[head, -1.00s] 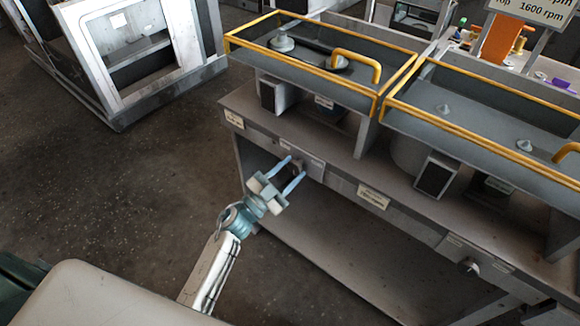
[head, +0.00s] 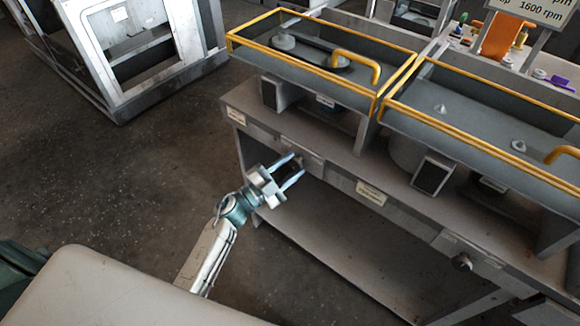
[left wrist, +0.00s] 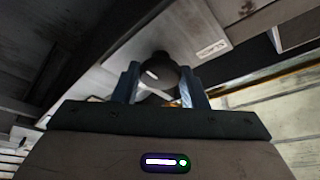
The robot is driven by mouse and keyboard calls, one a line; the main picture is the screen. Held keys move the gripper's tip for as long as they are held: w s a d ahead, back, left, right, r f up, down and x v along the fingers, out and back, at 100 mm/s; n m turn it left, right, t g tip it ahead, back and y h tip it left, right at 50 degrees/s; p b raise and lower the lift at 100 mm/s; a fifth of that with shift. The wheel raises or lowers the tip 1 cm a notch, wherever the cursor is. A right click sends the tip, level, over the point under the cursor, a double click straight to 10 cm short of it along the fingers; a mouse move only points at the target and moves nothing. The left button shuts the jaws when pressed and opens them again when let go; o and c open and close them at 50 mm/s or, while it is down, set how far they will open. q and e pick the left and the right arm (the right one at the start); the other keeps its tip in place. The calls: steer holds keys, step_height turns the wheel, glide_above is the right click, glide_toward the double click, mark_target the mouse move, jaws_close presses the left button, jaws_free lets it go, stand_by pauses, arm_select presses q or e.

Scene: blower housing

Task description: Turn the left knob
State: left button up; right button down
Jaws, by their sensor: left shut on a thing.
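The left knob (left wrist: 163,68) is dark and round, on the front panel of the grey bench. In the left wrist view it sits between the two blue fingers of my left gripper (left wrist: 160,88), which is shut on it. In the head view my left gripper (head: 297,166) reaches up to the bench front from the left, its fingertips at the light plate around the knob. The fingers partly hide the knob there. A second, dark round knob (head: 461,262) sits farther right on the same front. My right gripper is not in view.
The bench front (head: 400,207) carries several small labels. Above it are two grey trays with yellow rails (head: 330,67) and yellow handles. A white machine frame (head: 130,50) stands at the back left. The dark floor (head: 150,150) between is clear.

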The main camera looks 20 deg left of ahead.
arm_select(q)
steer(key=o, duration=1)
steer(key=shift+c, duration=0.2)
steer(key=shift+s+a+f, duration=0.25)
steer(key=shift+s+a, duration=0.05)
steer(key=shift+s, duration=0.1)
steer(key=b+v, duration=0.3)
steer(key=v, duration=0.7)
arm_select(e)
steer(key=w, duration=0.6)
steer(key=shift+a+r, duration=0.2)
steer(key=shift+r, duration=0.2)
